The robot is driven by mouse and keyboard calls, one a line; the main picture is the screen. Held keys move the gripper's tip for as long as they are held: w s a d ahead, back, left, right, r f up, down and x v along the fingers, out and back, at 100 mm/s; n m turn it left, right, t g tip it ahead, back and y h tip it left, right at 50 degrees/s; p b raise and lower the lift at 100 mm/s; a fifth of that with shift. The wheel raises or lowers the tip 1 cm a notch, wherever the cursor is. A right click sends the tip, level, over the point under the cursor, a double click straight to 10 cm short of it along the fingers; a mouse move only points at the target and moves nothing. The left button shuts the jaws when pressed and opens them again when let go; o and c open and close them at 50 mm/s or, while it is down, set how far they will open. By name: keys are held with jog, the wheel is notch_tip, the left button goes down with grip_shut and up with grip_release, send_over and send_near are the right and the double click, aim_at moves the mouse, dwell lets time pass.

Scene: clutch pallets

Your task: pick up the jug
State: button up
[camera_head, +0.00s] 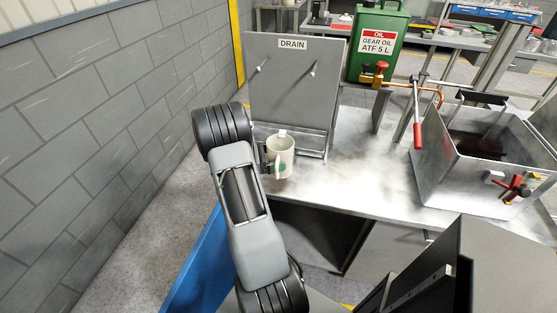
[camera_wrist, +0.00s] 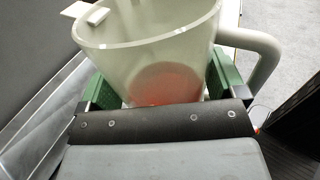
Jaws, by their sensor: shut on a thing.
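The jug (camera_head: 281,155) is a pale, translucent cup-like vessel with a spout and a side handle. In the head view it is upright at the drain stand, at the left end of the metal bench. In the wrist view the jug (camera_wrist: 150,50) fills the top middle, with its handle to the right and reddish liquid or tint low inside. My gripper (camera_wrist: 158,90) has its green fingers on both sides of the jug and is shut on it. In the head view my gripper (camera_head: 270,160) is mostly hidden by the arm and jug. I cannot tell whether the jug touches the bench.
The grey DRAIN panel (camera_head: 292,85) stands right behind the jug. A green gear oil can (camera_head: 376,60) with a red-handled tap is to its right. An open metal tank (camera_head: 470,180) stands on the bench (camera_head: 365,185) at right. The bench middle is clear. A block wall (camera_head: 110,110) is at left.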

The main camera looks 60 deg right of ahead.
aim_at(270, 152)
jog(key=a+r, duration=0.3)
jog(key=r, duration=0.1)
jog(key=shift+w+a+r, duration=0.15)
jog(key=shift+a+r, duration=0.15)
jog(key=shift+a, duration=0.1)
jog(key=a+r, duration=0.4)
jog(key=a, duration=0.4)
jog(key=shift+w+a+p, duration=0.2)
jog(key=shift+a+p, duration=0.15)
jog(key=shift+a, duration=0.05)
jog(key=shift+a, duration=0.15)
